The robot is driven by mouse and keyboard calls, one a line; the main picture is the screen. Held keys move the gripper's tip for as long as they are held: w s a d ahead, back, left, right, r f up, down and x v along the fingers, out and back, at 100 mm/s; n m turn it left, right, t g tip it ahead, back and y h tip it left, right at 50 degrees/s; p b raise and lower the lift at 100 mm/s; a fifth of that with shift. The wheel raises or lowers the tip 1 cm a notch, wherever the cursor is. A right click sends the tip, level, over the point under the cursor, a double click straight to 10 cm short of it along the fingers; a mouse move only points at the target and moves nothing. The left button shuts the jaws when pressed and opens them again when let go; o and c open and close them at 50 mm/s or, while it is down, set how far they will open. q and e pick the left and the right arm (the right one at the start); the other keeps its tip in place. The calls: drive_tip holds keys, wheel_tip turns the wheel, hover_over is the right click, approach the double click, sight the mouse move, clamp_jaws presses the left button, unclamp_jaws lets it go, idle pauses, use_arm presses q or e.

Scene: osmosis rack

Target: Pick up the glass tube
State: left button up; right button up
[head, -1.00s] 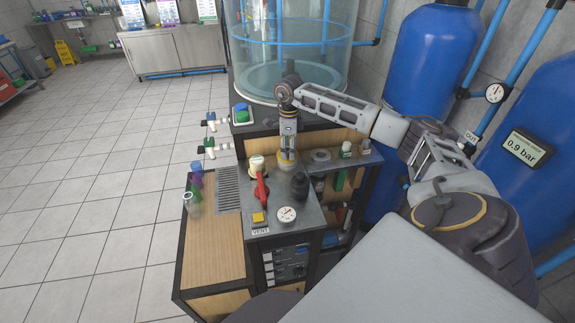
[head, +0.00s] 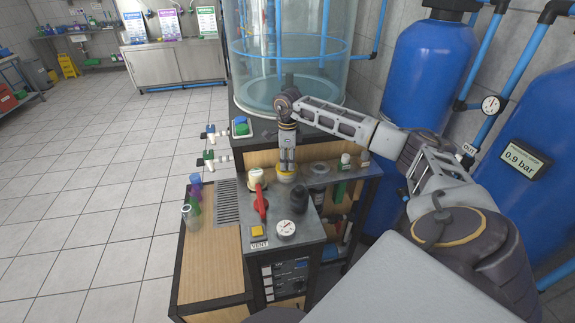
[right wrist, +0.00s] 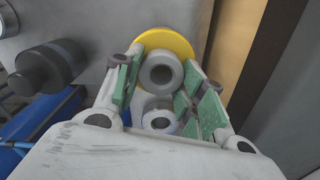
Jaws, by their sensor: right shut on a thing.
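A clear glass tube (head: 189,215) stands upright at the left edge of the wooden side bench (head: 212,265) in the head view. My right gripper (head: 286,170) points down over a yellow-ringed fitting (head: 284,178) on the grey bench top, well to the right of the tube. In the right wrist view, its green-padded fingers (right wrist: 158,95) are shut on a grey cylindrical part (right wrist: 160,74) of that fitting. The glass tube is not in the right wrist view. My left gripper is not in view.
A red-handled valve (head: 260,203), a black knob (head: 299,199) and a gauge (head: 286,229) stand near the fitting. A large clear tank (head: 290,55) rises behind. Blue tanks (head: 435,75) stand at the right. The floor at left is open.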

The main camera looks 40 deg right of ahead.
wheel_tip(320, 180, up, 28)
drive_tip(key=p, duration=0.3)
drive_tip(key=shift+p, duration=0.35)
idle(0.5)
drive_tip(key=shift+f, duration=0.1)
drive_tip(key=shift+r, duration=0.3)
idle(0.5)
drive_tip(key=shift+w+a+r+b, duration=0.15)
drive_tip(key=shift+w+r+b, duration=0.05)
drive_tip(key=shift+r+b, duration=0.3)
drive_tip(key=shift+a+r, duration=0.2)
drive_tip(key=shift+r, duration=0.05)
drive_tip(key=shift+w+b, duration=0.1)
drive_tip(key=shift+b, duration=0.2)
